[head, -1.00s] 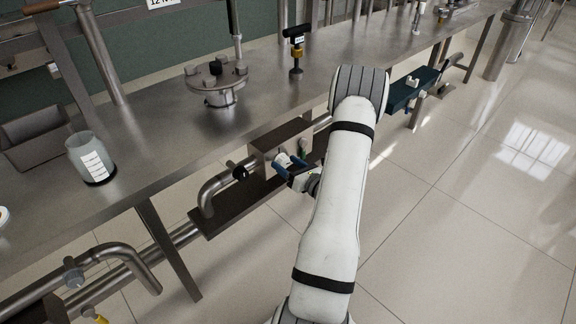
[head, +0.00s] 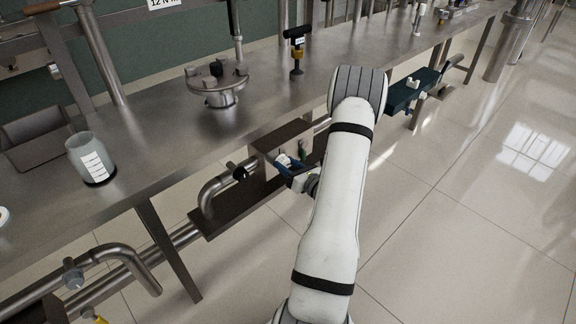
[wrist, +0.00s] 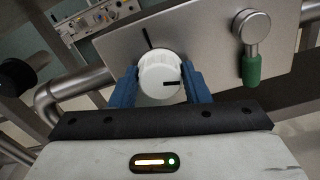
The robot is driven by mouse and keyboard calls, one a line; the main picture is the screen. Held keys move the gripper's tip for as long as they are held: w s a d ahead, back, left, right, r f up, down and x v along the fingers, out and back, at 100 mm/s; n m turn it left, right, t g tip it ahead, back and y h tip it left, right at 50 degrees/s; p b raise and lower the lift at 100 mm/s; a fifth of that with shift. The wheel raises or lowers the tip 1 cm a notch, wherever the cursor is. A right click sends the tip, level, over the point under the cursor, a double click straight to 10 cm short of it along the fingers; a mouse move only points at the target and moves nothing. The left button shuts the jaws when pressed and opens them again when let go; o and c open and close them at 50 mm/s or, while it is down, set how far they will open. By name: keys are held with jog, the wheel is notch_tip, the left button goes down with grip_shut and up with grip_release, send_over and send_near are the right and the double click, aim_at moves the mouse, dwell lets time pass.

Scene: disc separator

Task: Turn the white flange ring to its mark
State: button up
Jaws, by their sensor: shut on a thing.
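The white flange ring (wrist: 160,76) sits on the front of a grey metal box (wrist: 205,35) below the bench. In the wrist view its black line points to the right. A separate black mark (wrist: 148,38) on the box face lies above the ring, slightly left, so the two lines are well apart in angle. My gripper (wrist: 162,88) has its blue fingers shut on the ring, one on each side. In the head view my gripper (head: 288,168) is at the box front, and the ring is small and partly covered there.
A lever with a green handle (wrist: 252,65) is on the same box face, right of the ring. A bent steel pipe (wrist: 65,90) runs on the left, near a black round knob (wrist: 18,76). The bench top (head: 165,140) overhangs nearby.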

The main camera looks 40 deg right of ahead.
jog(key=n+b, duration=0.2)
jog(key=n, duration=0.1)
jog(key=shift+f, duration=0.2)
jog(key=shift+a+r+n+b, duration=0.1)
jog(key=shift+r+n+b, duration=0.1)
jog(key=shift+n+b, duration=0.65)
jog(key=o, duration=1)
jog(key=shift+c, duration=0.2)
jog(key=shift+s, duration=0.1)
jog(key=s+p, duration=0.2)
jog(key=s, duration=0.5)
jog(key=shift+s+d, duration=0.3)
